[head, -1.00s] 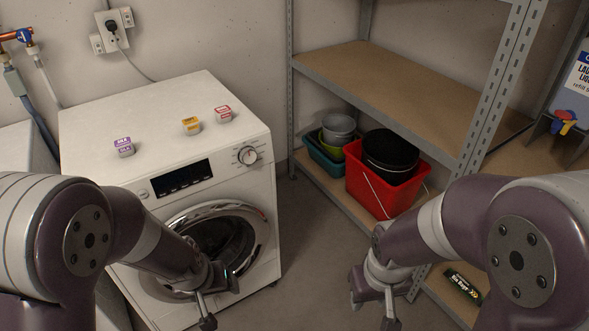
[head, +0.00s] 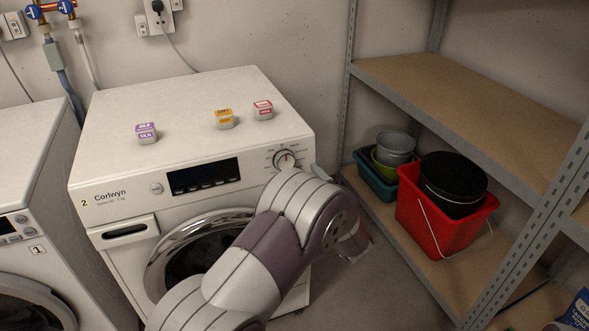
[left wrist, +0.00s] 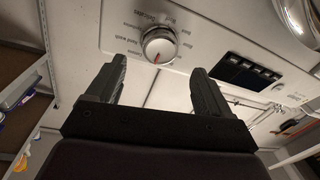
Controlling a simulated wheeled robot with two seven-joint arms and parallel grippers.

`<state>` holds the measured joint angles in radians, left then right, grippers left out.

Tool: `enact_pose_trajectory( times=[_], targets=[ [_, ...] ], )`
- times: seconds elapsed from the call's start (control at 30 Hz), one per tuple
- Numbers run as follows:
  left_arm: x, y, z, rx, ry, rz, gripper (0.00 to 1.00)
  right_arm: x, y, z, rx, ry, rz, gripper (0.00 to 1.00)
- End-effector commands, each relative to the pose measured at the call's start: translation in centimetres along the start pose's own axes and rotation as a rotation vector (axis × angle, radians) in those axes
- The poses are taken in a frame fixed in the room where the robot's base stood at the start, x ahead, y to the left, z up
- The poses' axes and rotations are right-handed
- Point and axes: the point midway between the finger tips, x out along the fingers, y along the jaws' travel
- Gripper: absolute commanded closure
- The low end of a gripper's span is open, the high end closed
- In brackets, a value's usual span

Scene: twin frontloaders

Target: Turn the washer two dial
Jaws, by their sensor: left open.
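Washer two (head: 130,190), white and marked "2 Corlwyn", stands in the middle left of the head view. Its round dial (head: 285,159) is at the right end of the front panel, silver-rimmed with a red pointer mark. In the left wrist view the dial (left wrist: 158,45) is ahead of my left gripper (left wrist: 153,80). That gripper is open, its two dark fingers apart and empty, with the dial beyond the gap between the tips and not touched. In the head view my left arm covers the lower right of the washer front and the gripper is mostly hidden. My right gripper is out of view.
Washer one (head: 30,240) stands at the left. Purple, yellow and red-labelled boxes (head: 147,133) sit on washer two. A metal shelf (head: 465,90) at the right holds a red bucket (head: 430,222) and basins. A dark display (head: 204,176) is left of the dial.

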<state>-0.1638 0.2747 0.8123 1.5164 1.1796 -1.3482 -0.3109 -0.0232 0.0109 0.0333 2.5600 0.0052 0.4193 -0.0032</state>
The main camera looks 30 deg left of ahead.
Motion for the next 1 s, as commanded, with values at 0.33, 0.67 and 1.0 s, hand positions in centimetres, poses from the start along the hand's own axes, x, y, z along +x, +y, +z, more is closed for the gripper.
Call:
enact_pose_trajectory(
  times=[0.33, 0.67, 1.0],
  targets=[
    [6.0, 0.0, 0.1, -0.001, -0.001, 0.001, 0.19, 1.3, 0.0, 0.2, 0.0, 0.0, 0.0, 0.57],
    [6.2, 0.1, 0.0, 0.001, -0.001, 0.003, 0.32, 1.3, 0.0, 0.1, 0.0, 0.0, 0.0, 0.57],
    [6.2, 0.1, 0.0, 0.007, -0.001, 0.004, 0.75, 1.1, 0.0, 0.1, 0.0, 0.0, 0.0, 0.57]
  ],
)
